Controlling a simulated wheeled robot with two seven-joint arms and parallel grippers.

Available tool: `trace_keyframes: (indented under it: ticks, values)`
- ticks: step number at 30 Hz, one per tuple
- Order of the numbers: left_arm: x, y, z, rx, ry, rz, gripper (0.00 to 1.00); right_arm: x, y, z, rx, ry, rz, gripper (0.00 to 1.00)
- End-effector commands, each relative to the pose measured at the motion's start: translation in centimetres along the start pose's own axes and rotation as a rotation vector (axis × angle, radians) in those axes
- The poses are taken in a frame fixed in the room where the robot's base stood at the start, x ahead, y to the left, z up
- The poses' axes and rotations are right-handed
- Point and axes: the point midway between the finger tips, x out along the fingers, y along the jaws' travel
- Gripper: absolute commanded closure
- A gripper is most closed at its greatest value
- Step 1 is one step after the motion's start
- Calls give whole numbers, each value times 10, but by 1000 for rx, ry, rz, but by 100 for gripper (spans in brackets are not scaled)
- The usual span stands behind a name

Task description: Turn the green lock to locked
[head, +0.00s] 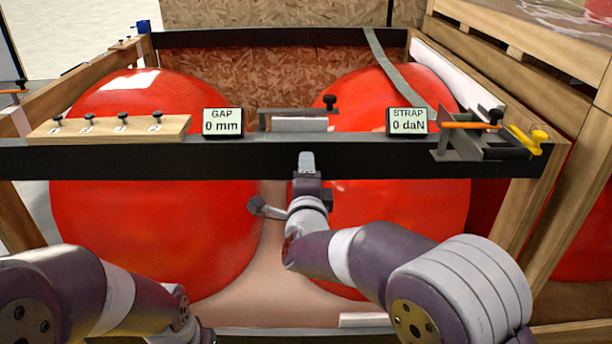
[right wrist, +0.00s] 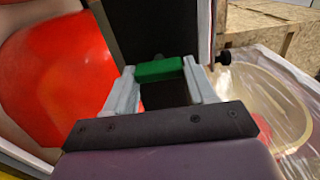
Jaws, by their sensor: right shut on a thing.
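The green lock (right wrist: 160,70) shows in the right wrist view as a small green block lying between my right gripper's fingertips. My right gripper (right wrist: 158,80) is shut on it, one pale finger on each side. The dark beam (right wrist: 158,25) stands just beyond the lock. In the head view my right gripper (head: 307,163) is at the front face of the dark beam (head: 230,158), near its middle, and hides the lock. I cannot tell the lock's marked position. My left arm shows at the lower left of the head view, but its gripper is out of view.
Two large red nosecones (head: 150,230) (head: 400,215) sit behind and below the beam. On it are a wooden block (head: 105,130) with several black knobs, a GAP display (head: 222,122) reading 0 mm, a STRAP display (head: 407,122) reading 0 daN, and a clamp (head: 480,140) at right.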

Motion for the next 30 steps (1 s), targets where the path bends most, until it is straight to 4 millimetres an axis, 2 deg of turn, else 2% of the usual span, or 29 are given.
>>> trace_keyframes:
  ticks: [2, 3, 5, 13, 16, 20, 24, 30]
  values:
    - [0, 0, 0, 0, 0, 0, 45, 0, -3, -1, 4, 3, -6, 75]
    - [0, 0, 0, 0, 0, 0, 45, 0, -3, -1, 4, 3, -5, 35]
    - [0, 0, 0, 0, 0, 0, 45, 0, -2, -1, 4, 2, -5, 19]
    - [0, 0, 0, 0, 0, 0, 45, 0, -1, 0, 1, 1, -2, 19]
    - [-3, 0, 0, 0, 0, 0, 45, -10, -2, 0, 1, 0, -1, 19]
    - [-9, 0, -1, 0, 0, 0, 45, -41, -4, 1, 1, -3, -1, 19]
    - [-15, 0, -2, 0, 0, 0, 45, -80, -4, 1, 1, -3, -2, 19]
    - [-20, 0, -2, 0, 0, 0, 45, -118, -2, 1, 2, -1, -2, 19]
